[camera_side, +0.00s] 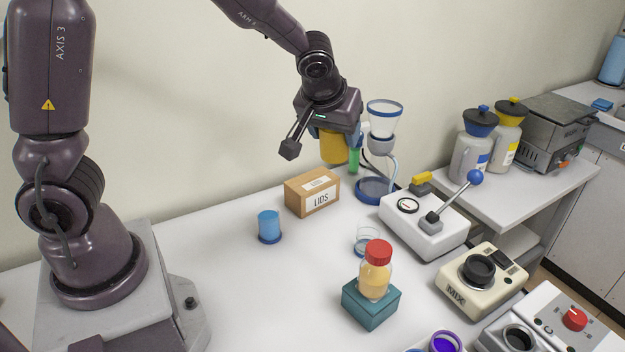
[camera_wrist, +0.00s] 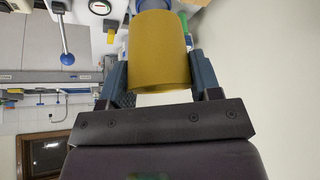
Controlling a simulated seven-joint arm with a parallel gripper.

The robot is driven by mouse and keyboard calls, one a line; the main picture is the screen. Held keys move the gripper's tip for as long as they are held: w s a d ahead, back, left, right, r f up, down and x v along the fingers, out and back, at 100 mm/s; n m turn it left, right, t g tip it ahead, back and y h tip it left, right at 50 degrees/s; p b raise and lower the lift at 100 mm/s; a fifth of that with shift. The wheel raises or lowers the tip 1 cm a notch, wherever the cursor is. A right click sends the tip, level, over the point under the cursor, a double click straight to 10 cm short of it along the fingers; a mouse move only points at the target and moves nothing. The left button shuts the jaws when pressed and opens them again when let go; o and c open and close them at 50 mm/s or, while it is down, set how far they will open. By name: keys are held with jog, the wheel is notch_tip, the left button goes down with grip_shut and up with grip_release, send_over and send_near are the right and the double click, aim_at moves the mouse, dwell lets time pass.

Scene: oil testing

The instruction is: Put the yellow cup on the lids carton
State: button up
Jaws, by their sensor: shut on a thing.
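The yellow cup (camera_side: 333,147) is held in my gripper (camera_side: 337,132), above and slightly right of the lids carton. It also fills the middle of the wrist view (camera_wrist: 159,52), with a finger on either side of it. The lids carton (camera_side: 298,197) is a closed brown cardboard box with a "LIDS" label, standing on the white table near the wall. Its top is clear. The cup is apart from the carton, with a visible gap below it. The carton cannot be made out in the wrist view.
A blue cup (camera_side: 269,225) stands left of the carton. A funnel stand (camera_side: 375,186) is close on the right, with a green tube by it. A gauge box with a lever (camera_side: 425,222) and a red-capped bottle (camera_side: 375,272) on a teal block stand nearer. The left table middle is free.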

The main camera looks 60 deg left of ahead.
jog(key=s+a+n+g+y, duration=0.1)
jog(key=s+a+n, duration=0.1)
jog(key=s+a, duration=0.4)
jog(key=n, duration=0.2)
send_over(312, 179)
jog(key=shift+g+y, duration=0.3)
jog(key=f, duration=1.1)
jog(key=shift+s+d+f, duration=0.1)
jog(key=shift+s, duration=0.1)
jog(key=shift+w+f, duration=0.2)
jog(key=shift+f, duration=1.6)
jog(key=shift+f, duration=0.1)
jog(key=o, duration=0.9)
